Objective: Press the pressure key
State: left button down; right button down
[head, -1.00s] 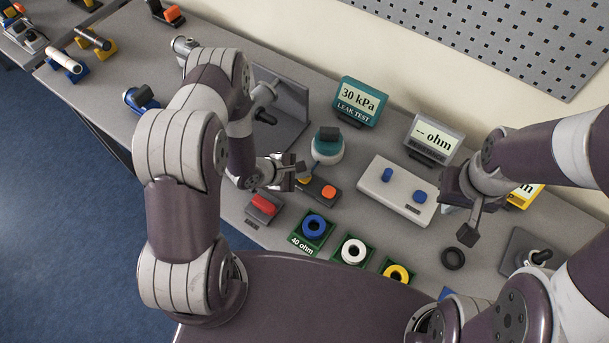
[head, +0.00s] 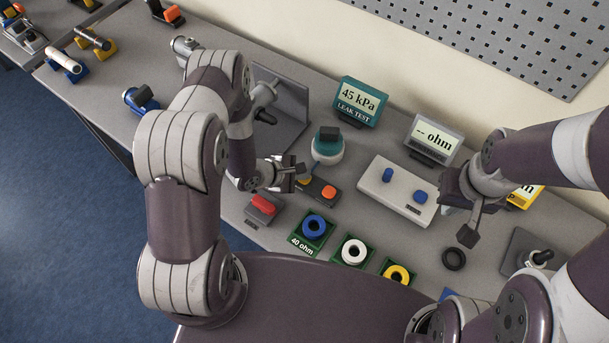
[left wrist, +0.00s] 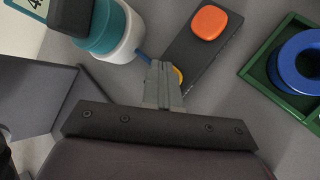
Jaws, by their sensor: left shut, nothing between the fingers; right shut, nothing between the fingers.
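A black key box (head: 319,190) with an orange button (head: 329,192) and a yellow button stands left of centre on the table. My left gripper (head: 301,176) is shut and empty, its fingertips at the yellow button. In the left wrist view the fingertips (left wrist: 160,68) cover most of the yellow button (left wrist: 178,76) and seem to touch it; the orange button (left wrist: 209,23) is clear. The leak test display (head: 358,101) reads 45 kPa. A teal and white unit (head: 327,147) stands beside the box. My right gripper (head: 468,235) is shut and empty above the table on the right.
A red-topped block (head: 263,206) and green trays with blue (head: 314,225), white (head: 354,251) and yellow rings (head: 397,274) lie in front. A grey box with blue knobs (head: 397,190) and an ohm meter (head: 433,137) stand to the right. A black ring (head: 453,259) lies near my right gripper.

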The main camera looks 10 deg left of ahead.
pick_arm(q)
jog(key=shift+r+p, duration=0.8)
notch_tip(320, 180, up, 5)
jog(key=p, duration=0.4)
jog(key=shift+p, duration=0.4)
dwell(0.3)
